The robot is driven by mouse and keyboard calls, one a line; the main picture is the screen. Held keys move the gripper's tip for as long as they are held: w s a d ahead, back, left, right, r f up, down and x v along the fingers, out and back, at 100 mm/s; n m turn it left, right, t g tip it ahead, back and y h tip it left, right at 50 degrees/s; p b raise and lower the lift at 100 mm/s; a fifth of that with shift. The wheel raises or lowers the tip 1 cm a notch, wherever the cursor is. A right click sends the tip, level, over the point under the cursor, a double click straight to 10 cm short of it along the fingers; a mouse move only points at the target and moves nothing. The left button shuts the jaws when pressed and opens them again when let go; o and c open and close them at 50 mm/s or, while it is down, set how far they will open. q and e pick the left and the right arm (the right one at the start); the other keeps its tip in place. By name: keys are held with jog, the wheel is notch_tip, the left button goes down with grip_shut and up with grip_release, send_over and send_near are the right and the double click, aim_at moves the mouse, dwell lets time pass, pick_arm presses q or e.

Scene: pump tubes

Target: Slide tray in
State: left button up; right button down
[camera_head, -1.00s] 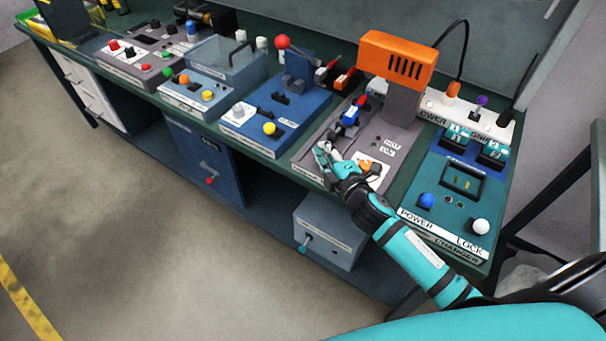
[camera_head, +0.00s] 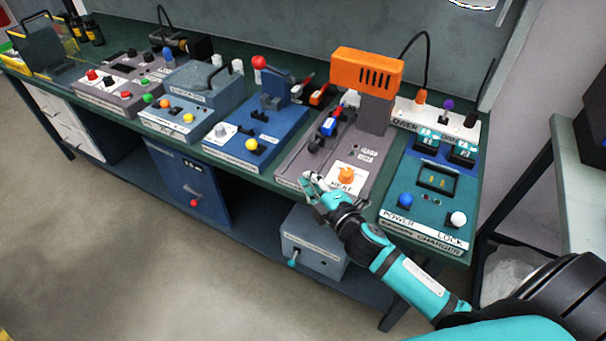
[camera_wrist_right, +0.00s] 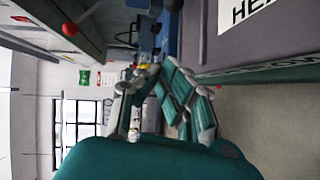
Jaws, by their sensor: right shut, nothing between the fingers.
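The grey heater station (camera_head: 297,166) stands on the green bench with an orange heater head (camera_head: 367,72) over its back part. A blue part (camera_head: 328,127) with red beside it sits in the slot area left of the heater column. I cannot clearly make out the tray's edges there. My right gripper (camera_head: 312,184) is shut and empty at the station's front edge, left of the orange knob (camera_head: 347,175) on the HEAT label. In the right wrist view the gripper fingers (camera_wrist_right: 162,78) show beside the bench edge. My left gripper is not in view.
The blue station (camera_head: 262,133) with a red-ball lever is to the left. The teal charger station (camera_head: 425,215) with POWER and LOCK knobs is to the right. A grey box (camera_head: 312,245) with a crank sits on the shelf below. The floor in front is clear.

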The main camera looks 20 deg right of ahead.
jog(key=s, duration=0.5)
jog(key=w+y+p, duration=0.1)
jog(key=w, duration=0.3)
jog(key=w+p, duration=0.1)
jog(key=w, duration=0.3)
jog(key=w+n+y+p, duration=0.1)
jog(key=w, duration=0.3)
jog(key=shift+w+a+f+t+y+p, duration=0.1)
jog(key=shift+w+f+t+y+p, duration=0.1)
jog(key=shift+t+y+p, duration=0.15)
jog(key=shift+w+d+f, duration=0.15)
jog(key=shift+w+d, duration=0.1)
jog(key=shift+d, duration=0.35)
jog(key=shift+w+d+f, duration=0.15)
jog(key=shift+w+d, duration=0.05)
jog(key=shift+d, duration=0.35)
jog(key=shift+w+d+f, duration=0.1)
jog(key=shift+w+d, duration=0.15)
jog(key=shift+d, duration=0.4)
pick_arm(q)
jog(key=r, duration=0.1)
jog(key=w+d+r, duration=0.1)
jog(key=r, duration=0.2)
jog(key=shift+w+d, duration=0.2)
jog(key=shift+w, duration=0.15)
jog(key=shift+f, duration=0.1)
pick_arm(e)
jog(key=shift+d, duration=0.1)
